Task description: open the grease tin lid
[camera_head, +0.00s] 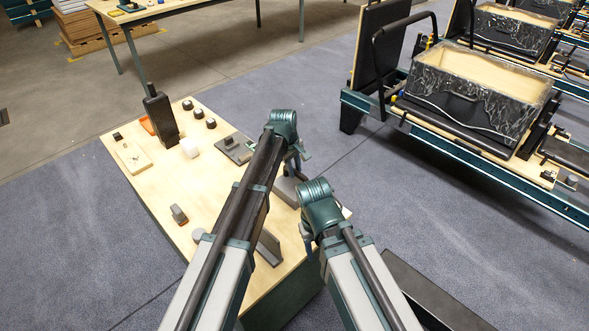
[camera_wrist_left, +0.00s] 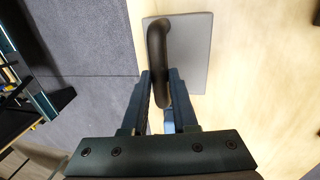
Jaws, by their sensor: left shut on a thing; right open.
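The grey square lid (camera_wrist_left: 190,55) with a dark arched handle (camera_wrist_left: 157,50) fills the upper middle of the left wrist view. My left gripper (camera_wrist_left: 161,85) is shut on the handle, one finger on each side. In the head view my left gripper (camera_head: 300,162) is over the right part of the table, above a grey box-like tin (camera_head: 286,190) that my arm partly hides. I cannot tell whether the lid is seated or raised. My right gripper (camera_head: 307,246) is open and empty near the table's right front edge, apart from the tin.
The wooden table (camera_head: 170,185) also holds a black upright bottle-like thing (camera_head: 160,115), several dark round pieces, a white block (camera_head: 190,147), a grey plate (camera_head: 237,148) and a small dark block (camera_head: 179,214). Reformer frames (camera_head: 470,95) stand at the right.

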